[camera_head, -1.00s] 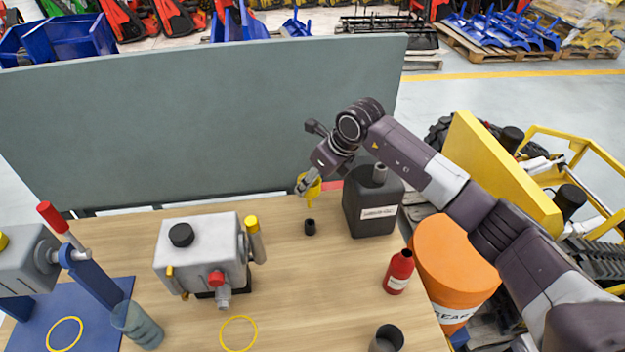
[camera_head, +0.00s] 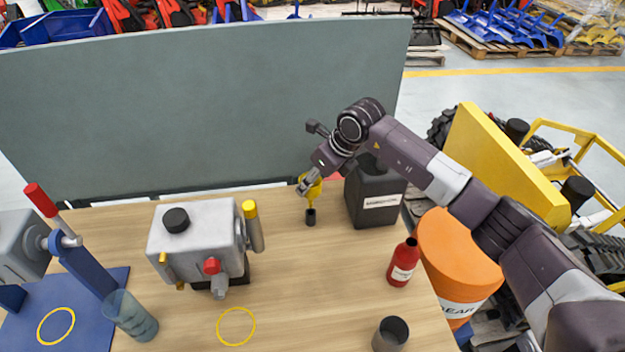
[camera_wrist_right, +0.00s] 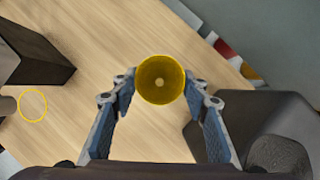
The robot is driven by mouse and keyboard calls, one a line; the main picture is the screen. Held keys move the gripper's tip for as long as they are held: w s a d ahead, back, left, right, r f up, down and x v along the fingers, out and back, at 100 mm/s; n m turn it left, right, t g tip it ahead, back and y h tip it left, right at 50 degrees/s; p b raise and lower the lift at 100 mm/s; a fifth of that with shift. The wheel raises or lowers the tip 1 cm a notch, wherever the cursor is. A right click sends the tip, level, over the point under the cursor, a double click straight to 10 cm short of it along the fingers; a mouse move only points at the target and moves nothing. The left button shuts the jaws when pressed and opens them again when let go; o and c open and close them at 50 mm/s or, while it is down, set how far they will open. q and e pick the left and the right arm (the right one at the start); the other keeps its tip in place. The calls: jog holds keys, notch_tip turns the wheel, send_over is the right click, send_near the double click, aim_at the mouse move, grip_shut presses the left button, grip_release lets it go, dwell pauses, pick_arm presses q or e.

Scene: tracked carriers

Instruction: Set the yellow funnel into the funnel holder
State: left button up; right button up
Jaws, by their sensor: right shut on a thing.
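The yellow funnel (camera_head: 314,190) is upright in my right gripper (camera_head: 304,187), near the back of the table. The wrist view looks down into the round funnel mouth (camera_wrist_right: 160,78), with the fingers of my right gripper (camera_wrist_right: 161,92) on either side. A small black cylinder (camera_head: 311,218), which looks like the funnel holder, stands right below the funnel. The spout end is at or just over its top; I cannot tell whether it is inside. The funnel hides the holder in the wrist view. My left gripper is not in view.
A black canister (camera_head: 373,200) stands close to the right of the funnel. A grey pump-like unit (camera_head: 195,243) stands to the left. A red bottle (camera_head: 403,264) and a dark cup (camera_head: 390,335) are at the right. The middle of the wooden table is clear.

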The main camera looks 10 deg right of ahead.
jog(key=shift+f+b, duration=2.05)
jog(key=shift+f, duration=0.6)
jog(key=o, duration=1.2)
jog(key=v, duration=1.2)
